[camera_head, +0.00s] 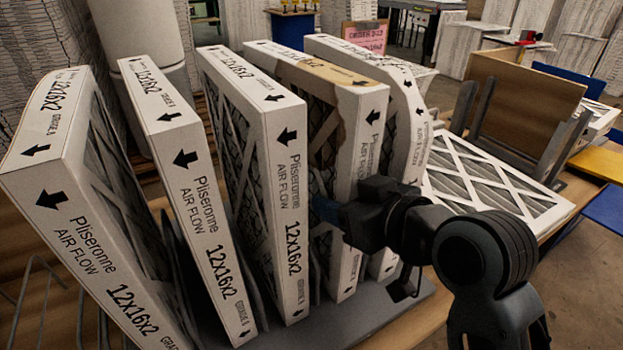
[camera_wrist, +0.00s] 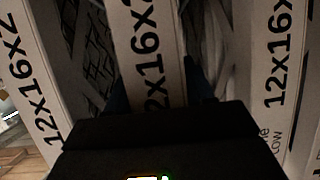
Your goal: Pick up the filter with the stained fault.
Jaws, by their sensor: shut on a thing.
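The stained filter (camera_head: 371,118) is a white-framed boxed filter with a brown stain across its top and upper corner. It stands fourth from the left in a row of filters, its lower end low by the grey rack (camera_head: 385,318). My gripper (camera_head: 345,212) is shut on its narrow front side, with a blue-tipped finger showing at its left. The gripper body hides part of that side. In the wrist view, the held filter (camera_wrist: 148,45) runs up the middle between the dark fingers, its print partly covered.
An unstained filter (camera_head: 273,150) stands close on the left, with more beyond it. A filter with a bent-looking edge (camera_head: 410,125) stands close on the right. Another filter (camera_head: 490,185) lies flatter at right, near a wooden panel (camera_head: 525,95). A pink sign (camera_head: 365,37) is behind.

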